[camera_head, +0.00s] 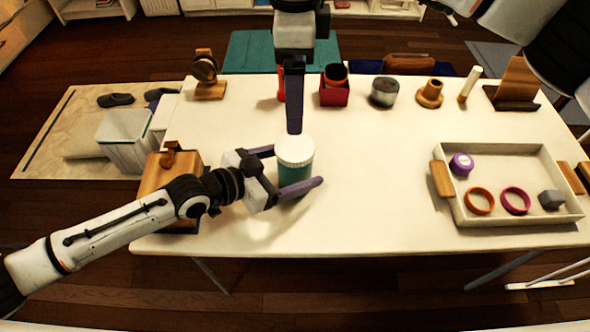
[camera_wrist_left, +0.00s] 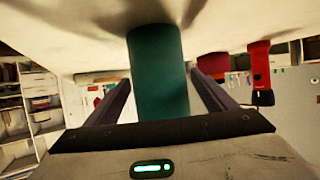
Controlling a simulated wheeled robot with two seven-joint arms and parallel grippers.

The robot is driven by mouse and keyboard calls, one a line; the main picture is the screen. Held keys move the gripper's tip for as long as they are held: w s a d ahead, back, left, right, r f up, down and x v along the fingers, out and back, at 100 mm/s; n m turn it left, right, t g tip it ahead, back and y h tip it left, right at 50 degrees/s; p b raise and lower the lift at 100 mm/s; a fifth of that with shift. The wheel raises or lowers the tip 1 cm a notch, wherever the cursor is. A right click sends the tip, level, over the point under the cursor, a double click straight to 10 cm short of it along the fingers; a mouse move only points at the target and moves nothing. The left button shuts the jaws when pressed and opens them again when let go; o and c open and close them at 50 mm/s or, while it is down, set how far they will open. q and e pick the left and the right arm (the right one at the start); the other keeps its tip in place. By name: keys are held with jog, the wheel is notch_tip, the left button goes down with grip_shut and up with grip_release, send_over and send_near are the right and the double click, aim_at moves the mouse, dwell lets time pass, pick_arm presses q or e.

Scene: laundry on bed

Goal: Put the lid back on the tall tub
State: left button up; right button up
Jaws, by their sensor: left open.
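The tall tub (camera_head: 295,172) is teal and stands upright on the table, left of its middle. A white ribbed lid (camera_head: 295,150) covers its top; I cannot tell whether it is fully seated. My left gripper (camera_head: 297,169) is open, with its purple fingers on either side of the tub. In the left wrist view the teal tub (camera_wrist_left: 159,75) stands between the two spread fingers (camera_wrist_left: 160,90), and the lid is not visible there. My right gripper (camera_head: 294,130) points down from above, its tips just above or behind the lid. It shows edge-on, so its opening is hidden.
A shallow tray (camera_head: 520,219) with rings, a purple-topped jar and a grey block is at the right. A wooden box (camera_head: 155,178) stands left. A watch stand (camera_head: 208,88), red box (camera_head: 334,97) and metal tin (camera_head: 384,93) line the back. The table's centre is clear.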

pick_arm(q)
jog(key=v, duration=1)
jog(key=shift+a+r, duration=0.1)
